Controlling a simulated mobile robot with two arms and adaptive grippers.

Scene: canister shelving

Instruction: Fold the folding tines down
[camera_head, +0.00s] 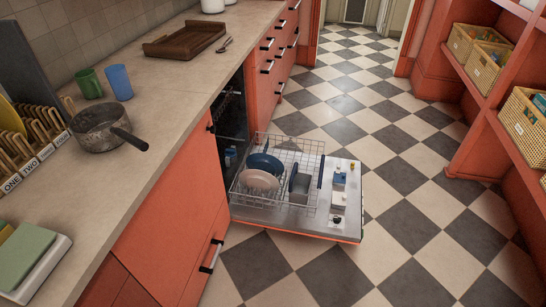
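The dishwasher door (344,222) hangs open, low over the floor in the middle of the camera_head view. A white wire rack (303,147) is pulled out over it. In the rack a pale pink dish (258,183) and a blue pan or bowl (265,163) stand tilted at the left. A grey container (300,186) sits at the right of the rack. The rack's tines are thin and partly hidden by the dishes; I cannot tell which ones fold or whether they are up. Neither of my grippers is in view.
The counter (165,95) holds a saucepan (98,127), a green cup (90,83), a blue cup (119,82) and a brown tray (185,39). Shelves with wicker baskets (525,126) stand at the right. The checkered floor (405,180) between is clear.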

